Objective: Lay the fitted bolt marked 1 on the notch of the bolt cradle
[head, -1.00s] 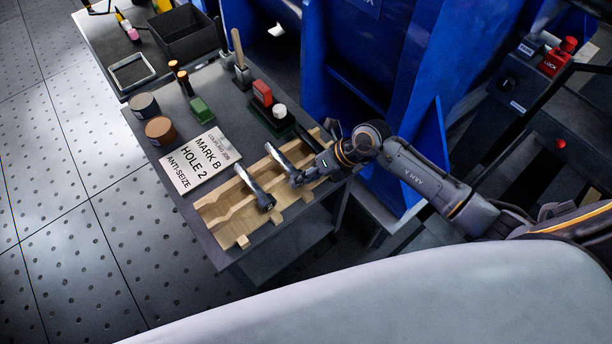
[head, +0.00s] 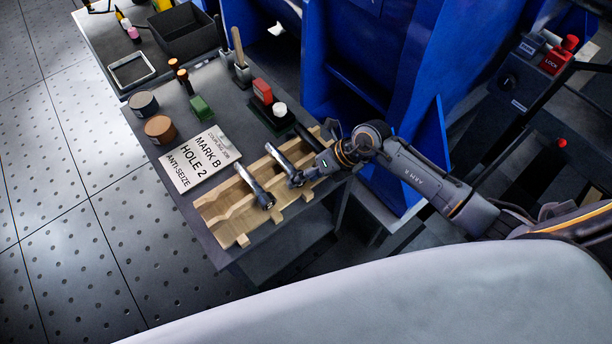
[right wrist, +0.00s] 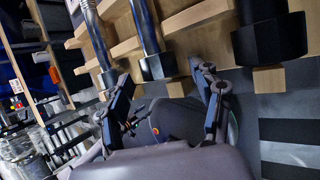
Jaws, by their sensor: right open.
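The wooden bolt cradle (head: 240,226) lies along the near right edge of the bench, with bolts across it. One silver bolt with a dark head (head: 255,187) lies nearest the free left end. A second silver bolt (head: 279,158) lies beside it, its near end at my right gripper (head: 294,179). The right wrist view shows my right gripper (right wrist: 160,76) open, its fingers on either side of the middle bolt's dark head (right wrist: 158,67); I cannot tell whether they touch it. I can read no number on any bolt. My left gripper is not in view.
A thicker bolt with a dark head (right wrist: 270,38) lies right of the middle one. A white card (head: 200,160) reads MARK B, HOLE 2, ANTI-SEIZE. Two round tins (head: 159,129), a green block (head: 201,107) and a red block (head: 262,91) stand farther back. Blue steelwork (head: 375,80) rises behind.

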